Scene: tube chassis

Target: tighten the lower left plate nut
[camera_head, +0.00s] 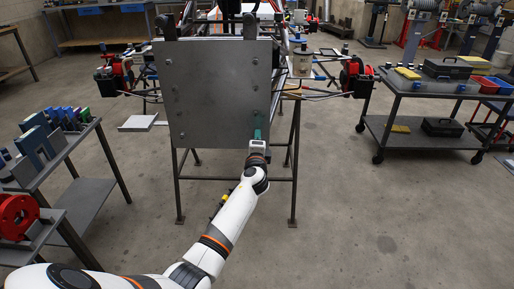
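A grey metal plate (213,92) stands upright on the front of the tube chassis, with small fasteners near its corners. A small fastener (182,137) shows at the plate's lower left in the picture. My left gripper (257,143) is at the plate's lower right in the picture. It appears shut on a small teal tool (257,133) that points up in front of the plate. The gripper and tool hide part of that corner, and I cannot tell whether the tool touches a nut. My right gripper is not in view.
A stand (293,170) carries the chassis. A cart (440,90) with toolboxes stands at the right. Shelves at the left hold coloured blocks (35,140) and a red reel (17,216). The floor between the plate and the right cart is mostly clear.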

